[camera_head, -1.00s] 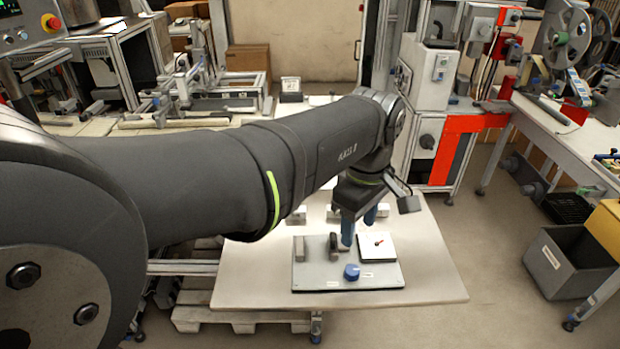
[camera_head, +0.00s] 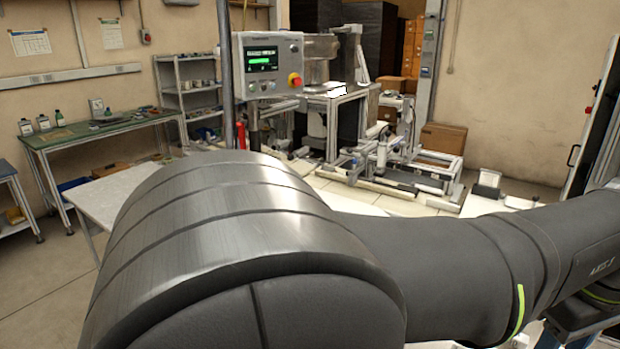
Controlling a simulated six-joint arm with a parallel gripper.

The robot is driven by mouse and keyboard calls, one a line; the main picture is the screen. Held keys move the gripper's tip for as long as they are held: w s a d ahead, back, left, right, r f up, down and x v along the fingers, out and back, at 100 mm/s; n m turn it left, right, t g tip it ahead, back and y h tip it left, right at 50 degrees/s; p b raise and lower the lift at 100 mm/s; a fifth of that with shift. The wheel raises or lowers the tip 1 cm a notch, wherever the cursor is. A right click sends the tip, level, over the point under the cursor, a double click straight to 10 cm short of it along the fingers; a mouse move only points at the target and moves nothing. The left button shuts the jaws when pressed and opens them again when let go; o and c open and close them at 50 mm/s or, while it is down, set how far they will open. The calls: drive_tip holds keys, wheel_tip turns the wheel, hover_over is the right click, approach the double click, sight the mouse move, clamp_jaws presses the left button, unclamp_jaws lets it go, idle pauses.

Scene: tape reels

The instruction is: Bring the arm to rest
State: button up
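My arm's large metal-banded joint and dark sleeve fill the lower middle and right. My gripper (camera_head: 582,338) is only partly in view at the bottom right corner, where bits of its blue parts show under the wrist. Its fingertips are cut off by the lower edge, so I cannot tell whether it is open or holds anything. The work table with the board and blue knob is out of view, apart from a pale strip at the bottom edge.
A control panel with a screen (camera_head: 262,58) stands behind the arm. Machine frames (camera_head: 400,165) and a cardboard box (camera_head: 443,139) are at the back right.

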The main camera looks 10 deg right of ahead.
wheel_tip(320, 180, down, 17)
drive_tip(key=shift+f, duration=0.2)
idle(0.4)
drive_tip(key=shift+r, duration=0.1)
wheel_tip(320, 180, up, 17)
wheel_tip(320, 180, down, 17)
drive_tip(key=shift+f, duration=0.1)
drive_tip(key=m, duration=0.3)
drive_tip(key=shift+m, duration=0.4)
drive_tip(key=m, duration=0.4)
drive_tip(key=shift+m, duration=0.4)
drive_tip(key=m, duration=0.4)
drive_tip(key=shift+m, duration=0.3)
drive_tip(key=m, duration=0.4)
